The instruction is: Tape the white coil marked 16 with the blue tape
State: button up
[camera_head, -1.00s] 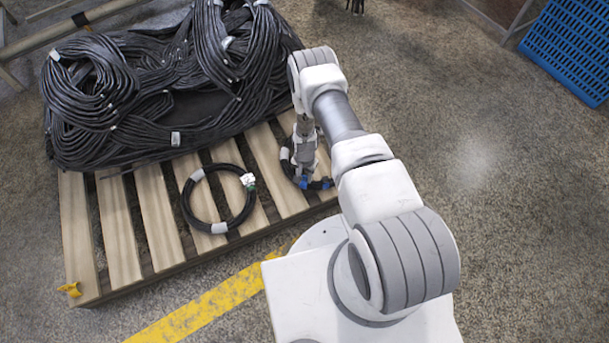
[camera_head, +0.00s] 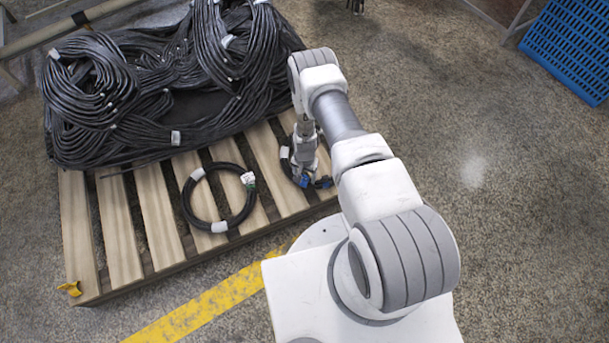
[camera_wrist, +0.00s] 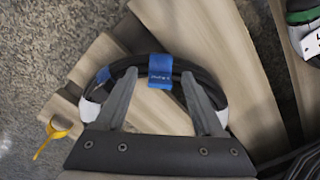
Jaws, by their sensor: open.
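My gripper (camera_head: 303,178) points down over the small black coil (camera_head: 288,168) at the pallet's right end. In the wrist view my gripper (camera_wrist: 160,95) is open, its two fingers apart over the ring of this coil (camera_wrist: 134,66). A blue tape piece (camera_wrist: 160,71) wraps the coil between the fingers. Another blue piece (camera_wrist: 103,76) is left of it, and white wraps show at both sides. Marking on the blue piece is too small to read. A second black coil (camera_head: 188,205) with white wraps and a white-green label (camera_head: 248,180) lies to the left. No white coil or number 16 is readable.
The wooden pallet (camera_head: 120,230) carries a large heap of black hoses (camera_head: 170,90) at its back. A yellow tag (camera_head: 70,289) sits at the front left corner. A blue grate (camera_head: 570,45) stands at the far right. The floor on the right is clear.

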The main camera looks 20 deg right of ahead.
notch_tip(320, 180, up, 17)
jog(key=p, duration=0.6)
jog(key=shift+r+p, duration=0.2)
jog(key=shift+p, duration=0.1)
